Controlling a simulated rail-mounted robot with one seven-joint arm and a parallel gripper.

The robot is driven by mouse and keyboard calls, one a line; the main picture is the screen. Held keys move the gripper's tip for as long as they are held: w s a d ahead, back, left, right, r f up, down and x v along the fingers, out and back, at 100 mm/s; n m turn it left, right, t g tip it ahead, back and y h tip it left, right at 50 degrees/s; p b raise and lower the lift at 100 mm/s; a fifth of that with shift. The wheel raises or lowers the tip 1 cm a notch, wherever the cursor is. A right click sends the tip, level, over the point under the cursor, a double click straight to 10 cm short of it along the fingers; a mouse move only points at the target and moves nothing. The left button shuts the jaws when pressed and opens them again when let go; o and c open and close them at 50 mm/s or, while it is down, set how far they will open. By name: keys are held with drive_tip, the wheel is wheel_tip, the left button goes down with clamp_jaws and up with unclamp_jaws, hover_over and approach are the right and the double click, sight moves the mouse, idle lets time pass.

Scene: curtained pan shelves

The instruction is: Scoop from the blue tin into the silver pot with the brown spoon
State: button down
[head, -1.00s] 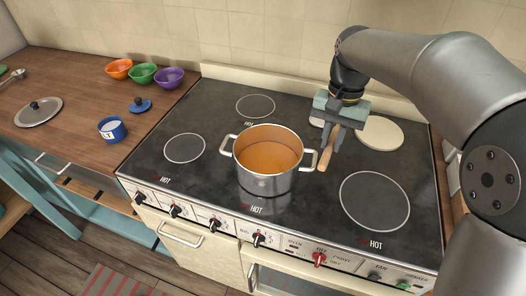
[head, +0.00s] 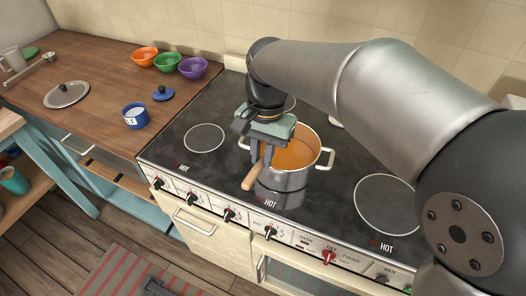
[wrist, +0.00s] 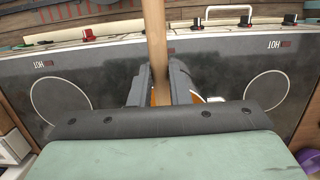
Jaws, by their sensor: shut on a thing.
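My gripper (head: 262,148) is shut on the brown spoon (head: 254,176). Its wooden handle slants down toward the front of the stove. The handle also shows upright between the fingers in the wrist view (wrist: 155,40). The spoon's other end is hidden. The silver pot (head: 285,182) stands on the stove with orange liquid in it. The blue tin (head: 136,122), open with white contents, stands on the wooden counter at left.
A blue lid (head: 163,93) lies behind the tin. Orange (head: 145,57), green (head: 167,62) and purple (head: 193,68) bowls stand at the counter's back. A silver lid (head: 66,95) lies at left. Stove top (head: 178,165) between tin and pot is clear.

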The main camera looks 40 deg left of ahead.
wheel_tip(320, 180, down, 2)
drive_tip(key=shift+f+b, duration=0.15)
drive_tip(key=shift+b, duration=0.5)
drive_tip(key=b, duration=0.1)
drive_tip(key=y+b, duration=0.1)
drive_tip(key=b, duration=0.1)
drive_tip(key=shift+w+d+f+y, duration=0.1)
drive_tip(key=shift+d+f+y, duration=0.15)
drive_tip(key=shift+y, duration=0.05)
drive_tip(key=shift+y+b, duration=0.4)
drive_tip(key=shift+b, duration=0.35)
drive_tip(key=shift+d+r+g, duration=0.1)
drive_tip(key=shift+r+g, duration=0.05)
drive_tip(key=shift+g, duration=0.15)
